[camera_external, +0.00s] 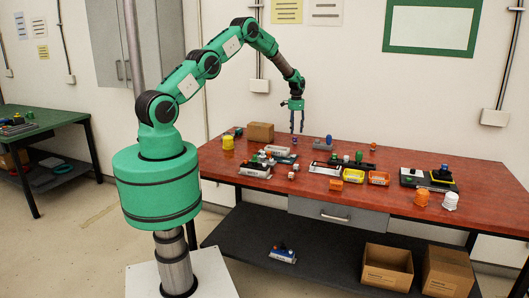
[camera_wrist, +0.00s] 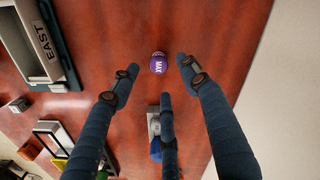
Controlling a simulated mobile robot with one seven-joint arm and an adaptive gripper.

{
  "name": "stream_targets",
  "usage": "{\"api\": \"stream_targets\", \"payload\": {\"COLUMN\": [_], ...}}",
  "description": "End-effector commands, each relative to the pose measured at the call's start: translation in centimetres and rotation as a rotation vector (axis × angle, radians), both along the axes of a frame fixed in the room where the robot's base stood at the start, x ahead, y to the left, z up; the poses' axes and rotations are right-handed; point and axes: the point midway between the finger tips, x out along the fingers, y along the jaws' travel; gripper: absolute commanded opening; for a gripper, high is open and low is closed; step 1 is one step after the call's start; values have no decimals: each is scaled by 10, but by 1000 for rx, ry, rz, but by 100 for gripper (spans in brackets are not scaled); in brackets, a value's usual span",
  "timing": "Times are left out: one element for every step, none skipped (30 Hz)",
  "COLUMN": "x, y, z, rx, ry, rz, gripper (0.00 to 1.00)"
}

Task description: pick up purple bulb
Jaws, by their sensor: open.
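The purple bulb (camera_wrist: 158,63) is a small purple ball with white lettering. It rests on the red-brown table (camera_wrist: 205,20) in the wrist view, a little beyond my fingertips and between the two outer ones. My gripper (camera_wrist: 160,78) has dark fingers spread apart and holds nothing. In the external view my gripper (camera_external: 297,130) points down above the back of the table (camera_external: 230,168), apart from its surface. I cannot make out the bulb clearly in the external view.
A grey block with a blue knob (camera_wrist: 155,150) is close to my fingers, partly hidden by them. A device marked EAST (camera_wrist: 40,45) lies to the left. A cardboard box (camera_external: 260,132) stands at the back left. Several devices and small bins crowd the table's middle.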

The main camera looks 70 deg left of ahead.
Motion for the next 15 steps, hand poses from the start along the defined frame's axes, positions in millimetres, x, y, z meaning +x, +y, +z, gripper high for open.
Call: {"api": "stream_targets", "payload": {"x": [0,0,0,0,0,0,0,0,0,0,0,0,0,0,0], "y": [0,0,0,0,0,0,0,0,0,0,0,0,0,0,0], "z": [-7,-10,-14,-16,-17,-19,-20,-21,-21,-22,-22,-22,-22,-22,-22], "rx": [0,0,0,0,0,0,0,1,1,1,1,0,0,0,0], "ry": [1,1,1,0,0,-1,-1,-1,-1,-1,-1,-1,-1,-1,-1], "rz": [0,0,0,0,0,0,0,0,0,0,0,0,0,0,0], "gripper": [46,46,46,46,46,46,46,46,46,46,46,46,46,46,46]}}
